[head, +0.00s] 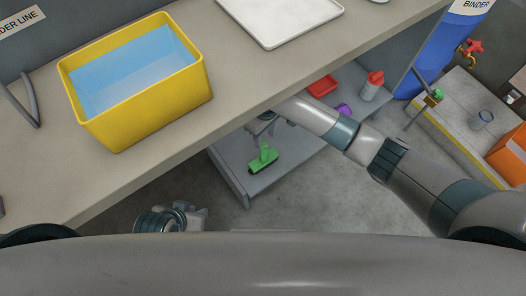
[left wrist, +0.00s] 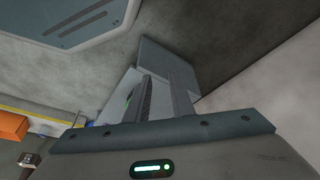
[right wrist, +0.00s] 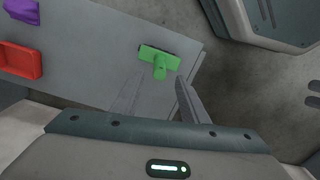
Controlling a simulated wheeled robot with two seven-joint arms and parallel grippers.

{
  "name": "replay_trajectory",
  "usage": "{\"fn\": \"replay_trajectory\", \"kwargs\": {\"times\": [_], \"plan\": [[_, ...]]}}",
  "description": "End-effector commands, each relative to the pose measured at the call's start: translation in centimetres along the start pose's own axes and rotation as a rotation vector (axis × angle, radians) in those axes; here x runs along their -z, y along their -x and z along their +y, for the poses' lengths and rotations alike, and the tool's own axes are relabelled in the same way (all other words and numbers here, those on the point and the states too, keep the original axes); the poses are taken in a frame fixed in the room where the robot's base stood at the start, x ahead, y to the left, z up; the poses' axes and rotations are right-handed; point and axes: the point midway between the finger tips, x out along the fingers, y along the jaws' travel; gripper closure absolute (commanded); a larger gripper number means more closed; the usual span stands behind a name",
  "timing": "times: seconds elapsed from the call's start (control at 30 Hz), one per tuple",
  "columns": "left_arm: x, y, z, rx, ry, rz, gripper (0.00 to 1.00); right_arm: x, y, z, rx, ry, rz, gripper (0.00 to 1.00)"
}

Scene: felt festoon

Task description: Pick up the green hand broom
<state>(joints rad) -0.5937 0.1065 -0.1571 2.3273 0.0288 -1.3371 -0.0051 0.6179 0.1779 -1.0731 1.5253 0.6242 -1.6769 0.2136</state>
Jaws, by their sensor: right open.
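The green hand broom (head: 263,158) lies on a low grey shelf (head: 285,172) beneath the bench, near the shelf's front end. In the right wrist view the broom (right wrist: 159,60) sits just beyond the fingertips, its handle pointing toward the gripper. My right gripper (right wrist: 152,85) is open and empty, with the fingers apart and not touching the broom. My left gripper (head: 185,218) hangs low at the bottom left, away from the broom. Its two fingers (left wrist: 160,95) show apart with nothing between them.
A yellow bin with blue liquid (head: 150,115) and a white tray (head: 280,18) stand on the bench above. A red tray (head: 321,86), a purple item (head: 344,109) and a red-capped bottle (head: 371,87) share the low shelf. An orange box (head: 508,155) is at right.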

Motion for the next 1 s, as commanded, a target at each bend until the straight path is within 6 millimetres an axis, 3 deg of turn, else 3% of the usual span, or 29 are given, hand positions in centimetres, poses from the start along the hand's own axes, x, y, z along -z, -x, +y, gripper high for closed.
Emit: {"fn": "replay_trajectory", "kwargs": {"times": [0.47,1.0], "plan": [[-0.1,-0.1,0.0,0.001,0.001,-0.001,0.79,-0.1,-0.3,0.3,-0.005,0.000,-0.009,0.60],[1.1,-0.6,2.0,-0.047,-0.002,0.096,0.79,0.0,-6.6,0.3,-0.005,0.000,-0.008,0.60]]}}
